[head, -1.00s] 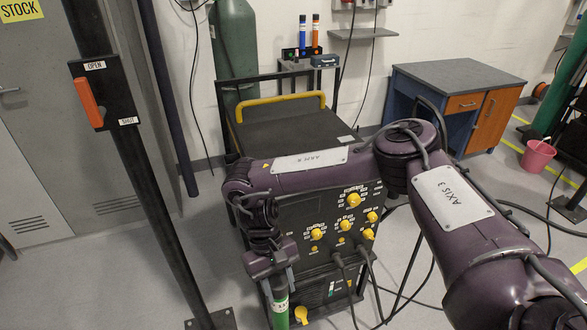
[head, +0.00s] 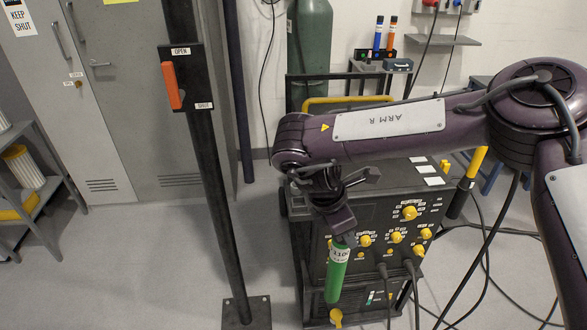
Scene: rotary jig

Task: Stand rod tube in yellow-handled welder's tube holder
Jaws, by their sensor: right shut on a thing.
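A green rod tube (head: 336,278) with a white label hangs slightly tilted from my right gripper (head: 340,236), which is shut on its upper end. The tube is in front of the welder's front panel, apart from any holder as far as I can see. The dark welder (head: 385,210) has a yellow handle (head: 345,101) at its back, partly hidden by my right arm. A black rack (head: 362,55) behind the welder holds a blue and an orange tube. A yellow-topped dark cylinder (head: 468,183) stands at the welder's right side; I cannot tell whether it is a holder. My left gripper is out of view.
A black post (head: 212,180) with an orange lever (head: 171,86) stands left of the welder. Cables (head: 478,255) run over the floor at right. A shelf unit (head: 40,190) stands at far left. A green gas cylinder (head: 310,45) is behind. Floor between shelf and post is clear.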

